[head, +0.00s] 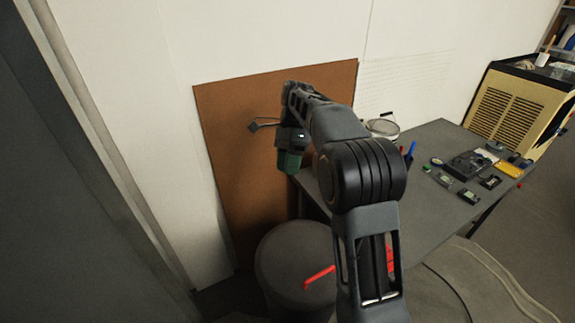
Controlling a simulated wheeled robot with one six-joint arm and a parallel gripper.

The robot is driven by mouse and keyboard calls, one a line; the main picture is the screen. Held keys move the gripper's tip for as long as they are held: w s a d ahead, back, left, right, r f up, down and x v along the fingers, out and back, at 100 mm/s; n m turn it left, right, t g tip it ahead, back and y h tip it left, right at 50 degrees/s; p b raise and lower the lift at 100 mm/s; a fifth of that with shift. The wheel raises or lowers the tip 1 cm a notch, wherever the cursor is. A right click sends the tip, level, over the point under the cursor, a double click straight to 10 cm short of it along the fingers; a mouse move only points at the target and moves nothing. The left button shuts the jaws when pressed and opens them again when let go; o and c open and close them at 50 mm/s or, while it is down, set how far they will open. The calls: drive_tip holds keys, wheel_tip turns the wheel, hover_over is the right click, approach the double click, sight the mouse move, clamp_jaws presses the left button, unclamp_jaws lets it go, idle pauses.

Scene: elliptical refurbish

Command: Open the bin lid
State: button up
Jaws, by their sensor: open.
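The bin (292,262) is a dark grey round container on the floor, below the table's near left corner. Its flat, dark top looks closed. A red bar (320,276) shows at the top's right side, and my arm hides part of it. I cannot tell if the bar is fixed to the lid. My gripper (268,125) is above and behind the bin in the picture, in front of the brown board. It is open, with one dark fingertip showing at left, and is apart from the bin. A dark green piece (290,162) hangs below my wrist.
A grey table (432,205) at right holds small electronic parts, pens and a round clear container (382,127). A brown board (232,160) leans on the white wall. A yellow-and-black cabinet (515,105) stands at back right. A dark panel (80,200) fills the left side.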

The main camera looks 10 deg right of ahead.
idle(0.4)
wheel_tip(320, 180, down, 6)
drive_tip(key=s+d+n+t+h, duration=0.1)
drive_tip(key=n+t, duration=0.2)
drive_tip(key=n, duration=0.5)
drive_tip(key=s+d+n+t+h, duration=0.2)
drive_tip(key=s+n+t, duration=0.4)
drive_tip(key=s, duration=1.1)
drive_tip(key=shift+r+n+t, duration=0.15)
drive_tip(key=shift+n+t, duration=0.25)
drive_tip(key=shift+n, duration=0.7)
drive_tip(key=shift+s, duration=0.1)
